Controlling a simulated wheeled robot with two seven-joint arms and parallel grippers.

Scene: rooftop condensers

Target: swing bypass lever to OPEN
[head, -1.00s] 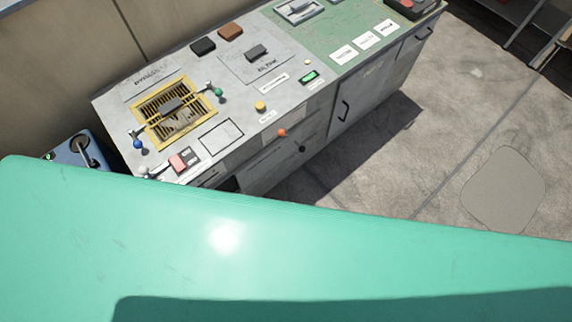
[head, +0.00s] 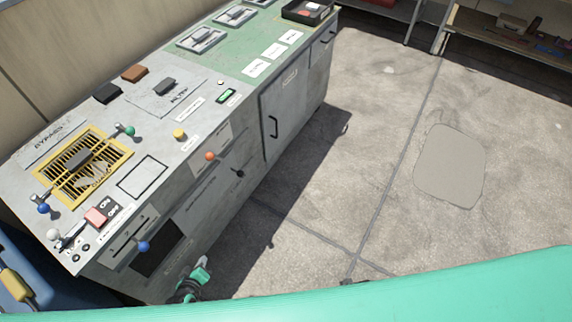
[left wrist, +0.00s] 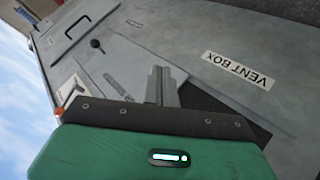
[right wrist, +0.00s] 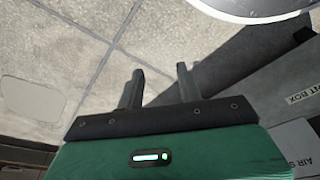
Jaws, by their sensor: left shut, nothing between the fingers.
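The BYPASS label (head: 62,133) is on the grey console top at left. I cannot tell which part is the bypass lever; the guard partly hides what is beneath. My left gripper (head: 199,275) is low in front of the console, below the top. In the left wrist view its fingers (left wrist: 162,86) are together and empty, before the grey front. My right gripper (right wrist: 158,84) is open and empty, above the floor.
The console front has an orange knob (head: 209,156), a black knob (head: 239,173) and a blue-knobbed lever (head: 143,246). A VENT BOX label (left wrist: 238,70) shows in the left wrist view. Concrete floor (head: 330,180) is clear to the right. Shelves (head: 510,35) stand at the back.

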